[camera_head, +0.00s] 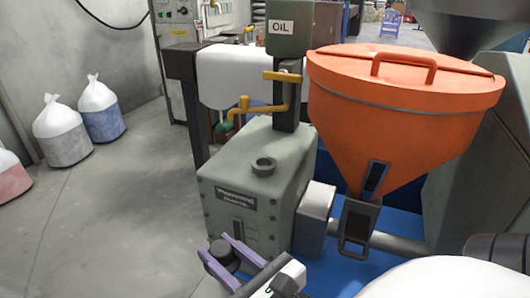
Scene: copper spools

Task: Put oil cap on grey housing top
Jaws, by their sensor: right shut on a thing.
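The grey-green housing (232,190) stands in the middle of the view, with a dark label plate on its front. My right gripper (230,260), with purple fingers, is in front of the housing's lower front face. It is shut on the dark round oil cap (220,249), which is held below the level of the housing top and apart from the neck. The lower part of the cap is partly hidden by the fingers. My left gripper is not in view.
A green OIL box (290,38) sits on a dark post behind the housing, with a yellow tap (240,109) reaching out over the housing's far side. A large orange hopper (395,120) stands close on the right. Filled bags (62,135) stand on the floor at left.

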